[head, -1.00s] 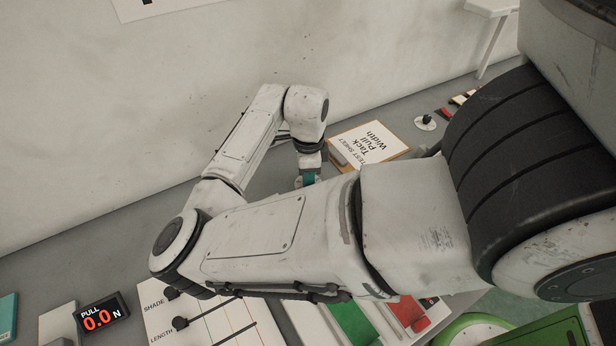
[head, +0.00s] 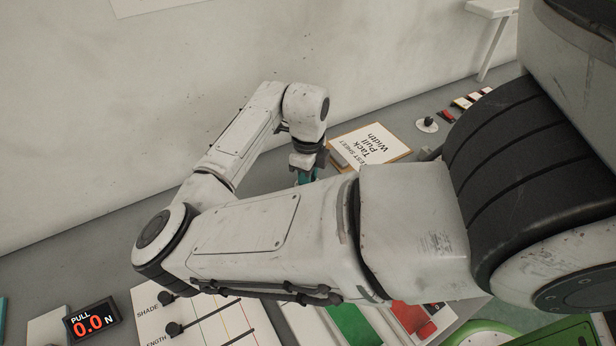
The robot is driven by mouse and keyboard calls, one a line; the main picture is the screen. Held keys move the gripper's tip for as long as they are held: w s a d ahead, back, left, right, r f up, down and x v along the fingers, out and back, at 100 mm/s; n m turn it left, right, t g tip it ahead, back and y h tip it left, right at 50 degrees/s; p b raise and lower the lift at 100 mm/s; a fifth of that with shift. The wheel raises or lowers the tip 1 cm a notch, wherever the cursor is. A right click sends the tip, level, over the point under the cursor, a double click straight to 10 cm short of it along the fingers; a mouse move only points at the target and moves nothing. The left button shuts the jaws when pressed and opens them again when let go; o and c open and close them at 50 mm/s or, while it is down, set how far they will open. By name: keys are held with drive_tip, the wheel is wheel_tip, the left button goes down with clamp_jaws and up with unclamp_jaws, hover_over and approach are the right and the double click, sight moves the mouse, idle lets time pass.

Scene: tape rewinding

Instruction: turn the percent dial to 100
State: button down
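No dial with a readable percent marking shows in the head view. A small dark knob on a pale round base (head: 428,125) stands at the back right, and I cannot tell whether it is the percent dial. My gripper (head: 306,178) points down near the middle of the picture, left of the test sheet. My own forearm hides its lower part and whatever is below it. Something teal shows at the fingers; I cannot tell whether it is part of the gripper or a held thing, or whether the fingers are open.
A test sheet (head: 370,146) lies right of my gripper. A "PULL 0.0 N" display (head: 90,322) stands at the lower left, beside a white panel with SHADE and LENGTH sliders (head: 205,325). Green (head: 352,325) and red (head: 410,316) patches lie at the bottom, partly hidden by my arm.

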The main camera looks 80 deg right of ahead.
drive_tip(key=shift+r, duration=0.1)
drive_tip(key=c, duration=0.9)
unclamp_jaws()
wheel_tip(320, 180, up, 11)
idle(0.4)
